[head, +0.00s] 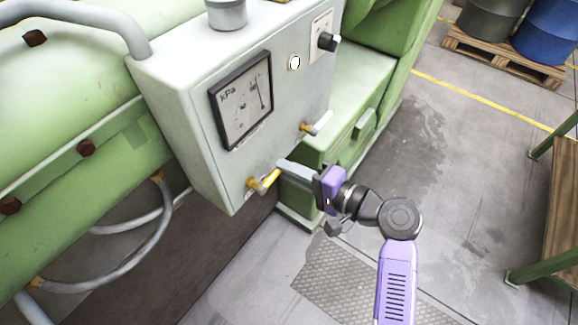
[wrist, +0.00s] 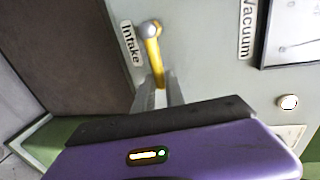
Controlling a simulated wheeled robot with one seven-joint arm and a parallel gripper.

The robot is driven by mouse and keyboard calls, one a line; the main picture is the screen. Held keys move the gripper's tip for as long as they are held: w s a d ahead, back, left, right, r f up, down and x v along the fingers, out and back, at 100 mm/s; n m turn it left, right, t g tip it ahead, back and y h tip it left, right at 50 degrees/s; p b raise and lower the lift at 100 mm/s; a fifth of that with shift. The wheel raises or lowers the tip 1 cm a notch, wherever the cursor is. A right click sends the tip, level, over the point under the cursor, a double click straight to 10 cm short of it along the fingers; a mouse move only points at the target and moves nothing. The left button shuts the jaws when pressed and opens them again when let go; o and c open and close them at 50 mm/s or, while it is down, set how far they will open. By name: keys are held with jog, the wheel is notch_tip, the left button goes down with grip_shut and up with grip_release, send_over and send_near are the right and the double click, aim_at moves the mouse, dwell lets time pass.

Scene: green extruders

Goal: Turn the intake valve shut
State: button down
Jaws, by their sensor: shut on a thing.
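The intake valve (head: 253,184) sits low on the front of the pale grey control box. Its yellow lever (head: 268,180) points out to the right toward my gripper. In the wrist view, the lever (wrist: 154,58) runs down from a grey round pivot, beside a label reading "Intake" (wrist: 131,43). My gripper (head: 281,167) is shut on the lever's outer end. In the wrist view, its two grey fingers (wrist: 157,92) stand on either side of the lever. The lever's tip is partly hidden between the fingers.
The control box (head: 180,100) carries a kPa gauge (head: 241,101), a black knob (head: 329,42) and a second valve (head: 308,127) to the right. A green machine (head: 60,160) with grey hoses is at left. Open floor (head: 450,150) lies right; a wooden table (head: 563,210) stands at the edge.

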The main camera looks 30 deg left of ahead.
jog(key=shift+f, duration=0.15)
dwell(0.3)
jog(key=c, duration=1.4)
grip_release()
jog(key=shift+b+v, duration=0.7)
jog(key=shift+v, duration=3.25)
